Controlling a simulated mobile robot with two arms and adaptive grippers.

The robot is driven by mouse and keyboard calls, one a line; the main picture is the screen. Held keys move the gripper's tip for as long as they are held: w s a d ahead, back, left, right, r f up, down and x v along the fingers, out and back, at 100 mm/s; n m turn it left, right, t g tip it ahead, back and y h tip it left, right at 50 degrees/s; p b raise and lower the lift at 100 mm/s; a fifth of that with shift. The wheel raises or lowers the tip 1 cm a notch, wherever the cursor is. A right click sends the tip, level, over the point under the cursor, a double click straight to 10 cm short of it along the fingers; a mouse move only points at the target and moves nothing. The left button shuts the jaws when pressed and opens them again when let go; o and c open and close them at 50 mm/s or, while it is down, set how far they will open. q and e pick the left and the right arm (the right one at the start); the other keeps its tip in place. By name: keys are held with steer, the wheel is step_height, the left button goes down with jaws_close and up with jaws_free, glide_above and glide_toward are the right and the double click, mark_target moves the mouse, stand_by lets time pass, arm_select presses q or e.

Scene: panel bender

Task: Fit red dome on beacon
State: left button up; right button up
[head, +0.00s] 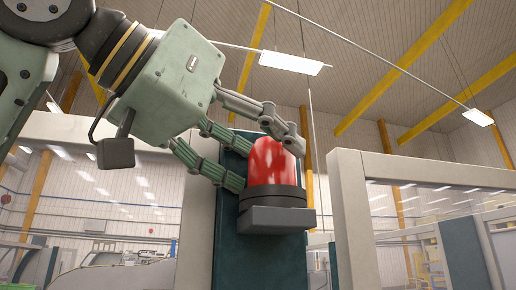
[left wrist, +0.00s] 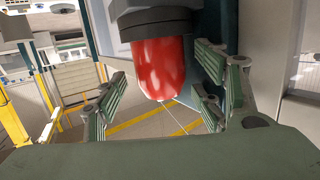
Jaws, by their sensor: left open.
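The red dome (head: 272,167) stands upright on the beacon's dark ring (head: 272,197), above a grey base block (head: 276,222). No gap shows between dome and ring from here. My left gripper (head: 262,156) is around the dome from the upper left, one finger crossing its top right and others at its left side. In the left wrist view the dome (left wrist: 158,66) appears upside down below the dark ring (left wrist: 152,24). There the left gripper's fingers (left wrist: 170,78) are open on either side, with a visible gap to the dome. My right gripper is not in view.
The beacon is in front of a dark teal panel (head: 230,250) with a pale post (head: 197,230) to its left. A light-framed window panel (head: 352,215) stands to the right. Ceiling lamps (head: 290,62) and yellow beams are far overhead. Open air surrounds the dome's top.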

arm_select(q)
steer(key=v, duration=1.2)
steer(key=shift+f, duration=0.1)
stand_by(0.4)
